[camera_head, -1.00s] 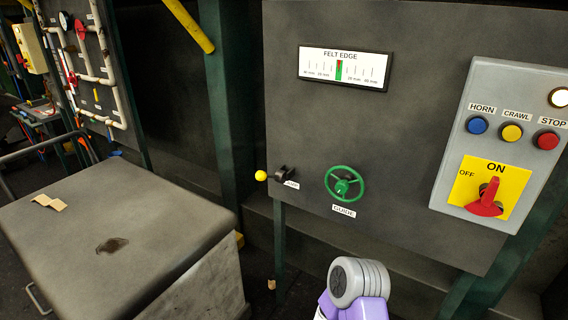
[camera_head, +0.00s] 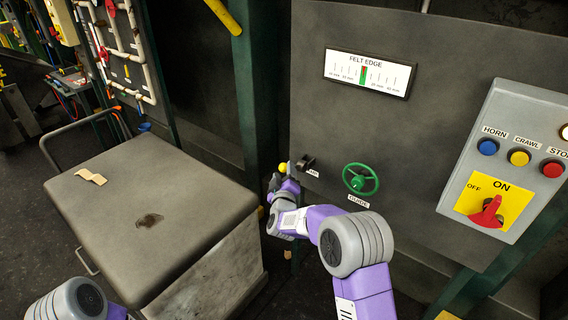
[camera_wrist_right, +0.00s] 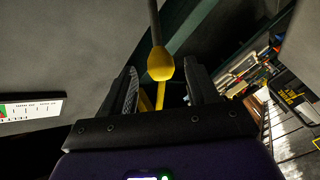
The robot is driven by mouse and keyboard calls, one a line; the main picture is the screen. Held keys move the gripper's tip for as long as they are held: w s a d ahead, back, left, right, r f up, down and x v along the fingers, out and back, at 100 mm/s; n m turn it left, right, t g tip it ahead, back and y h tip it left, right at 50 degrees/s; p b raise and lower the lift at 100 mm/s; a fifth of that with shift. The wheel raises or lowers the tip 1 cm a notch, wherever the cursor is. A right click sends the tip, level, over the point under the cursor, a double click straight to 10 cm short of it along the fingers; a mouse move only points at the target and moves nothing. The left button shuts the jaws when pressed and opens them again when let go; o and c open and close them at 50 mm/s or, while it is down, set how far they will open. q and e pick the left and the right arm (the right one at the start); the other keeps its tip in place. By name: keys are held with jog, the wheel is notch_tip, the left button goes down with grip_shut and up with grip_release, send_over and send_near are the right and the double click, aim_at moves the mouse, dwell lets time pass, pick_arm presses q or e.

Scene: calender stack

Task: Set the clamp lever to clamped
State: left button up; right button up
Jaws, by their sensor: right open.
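The clamp lever is a short dark lever with a yellow ball knob (camera_head: 283,168) and a black mount (camera_head: 306,162) on the grey panel's lower left, beside a partly hidden label. My right gripper (camera_head: 282,180) is at the knob in the head view, and my wrist partly hides the lever. In the right wrist view the yellow knob (camera_wrist_right: 160,65) and its grey rod lie between the two open fingers of the right gripper (camera_wrist_right: 161,80). I see a gap on both sides of the knob. My left gripper is out of view.
A green GUIDE handwheel (camera_head: 360,179) is just right of the lever. A grey control box (camera_head: 508,160) with buttons and a red switch is farther right. A grey cabinet (camera_head: 150,205) stands left of my right arm. A dark green post (camera_head: 257,100) rises behind.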

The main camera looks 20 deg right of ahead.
aim_at(284, 164)
jog(key=shift+x, duration=2.65)
jog(key=shift+c, duration=0.4)
grip_shut()
